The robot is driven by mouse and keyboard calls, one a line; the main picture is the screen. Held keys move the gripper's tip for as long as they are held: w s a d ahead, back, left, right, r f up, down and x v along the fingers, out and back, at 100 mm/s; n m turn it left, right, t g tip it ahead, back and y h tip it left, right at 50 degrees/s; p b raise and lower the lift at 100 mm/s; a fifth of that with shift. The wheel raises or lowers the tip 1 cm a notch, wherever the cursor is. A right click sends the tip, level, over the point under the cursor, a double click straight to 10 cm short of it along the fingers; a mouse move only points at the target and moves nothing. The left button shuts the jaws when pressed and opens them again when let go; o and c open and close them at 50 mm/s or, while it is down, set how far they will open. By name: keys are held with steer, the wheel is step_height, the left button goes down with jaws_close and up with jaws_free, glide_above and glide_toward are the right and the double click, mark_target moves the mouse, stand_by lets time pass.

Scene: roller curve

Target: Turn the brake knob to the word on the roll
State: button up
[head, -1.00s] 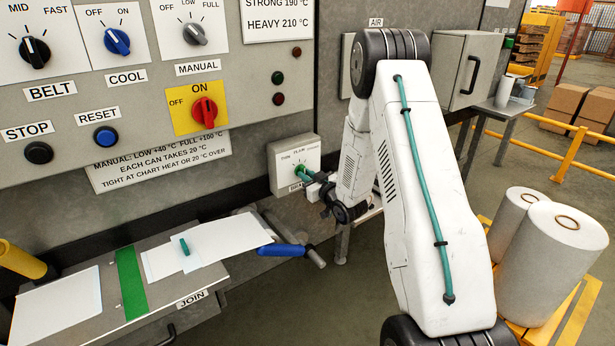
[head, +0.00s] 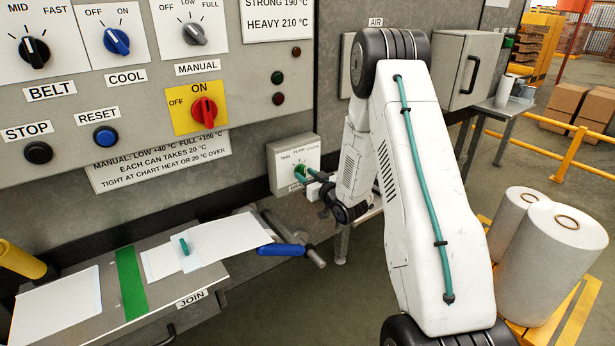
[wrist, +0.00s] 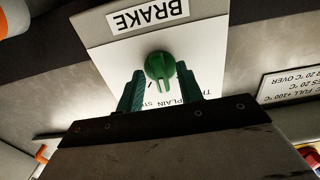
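The green brake knob (wrist: 159,66) sits on a white plate under the word BRAKE in the wrist view. The plate's words PLAIN and parts of two others show upside down, partly hidden by my fingers. In the head view the brake box (head: 284,177) is on the machine's lower wall, with the knob (head: 299,169) partly covered. My gripper (wrist: 160,72) is at the knob, its two green fingers apart on either side of it. A small gap seems to show on each side, so it looks open. My gripper also shows in the head view (head: 309,174).
White rolls (head: 552,255) stand on a yellow pallet at right; I can read no word on them. A join table (head: 213,278) with white sheets and a blue-handled lever (head: 283,250) lies below and left of the brake box. The control panel (head: 60,105) is above left.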

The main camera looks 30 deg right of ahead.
steer(key=s, duration=0.7)
steer(key=shift+s, duration=0.4)
steer(key=shift+d, duration=0.1)
